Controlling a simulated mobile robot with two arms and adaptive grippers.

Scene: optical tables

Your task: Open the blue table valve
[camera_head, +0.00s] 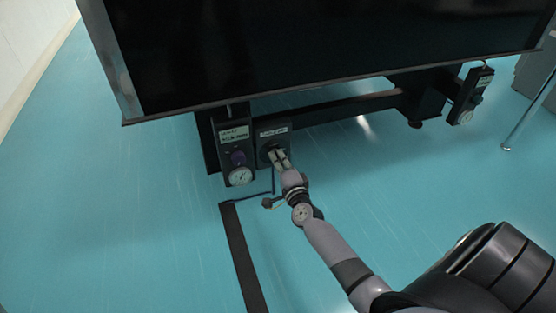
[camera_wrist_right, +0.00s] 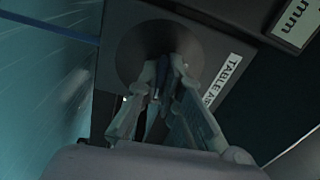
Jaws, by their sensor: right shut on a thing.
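My right gripper (camera_head: 280,157) reaches to the small dark panel (camera_head: 263,147) under the table's front edge. In the right wrist view, its two fingers (camera_wrist_right: 166,76) close on a narrow dark-blue valve handle (camera_wrist_right: 160,80) in front of a round dark disc (camera_wrist_right: 137,55). A white label reading "TABLE A…" (camera_wrist_right: 222,78) is beside the disc, its end cut off. The fingers hide most of the handle, so its exact turn angle is hard to tell. My left gripper is not in view.
The big dark optical table (camera_head: 300,45) overhangs the panels. Another gauge unit (camera_head: 468,100) hangs at the right. A dark strip (camera_head: 242,260) lies on the open turquoise floor.

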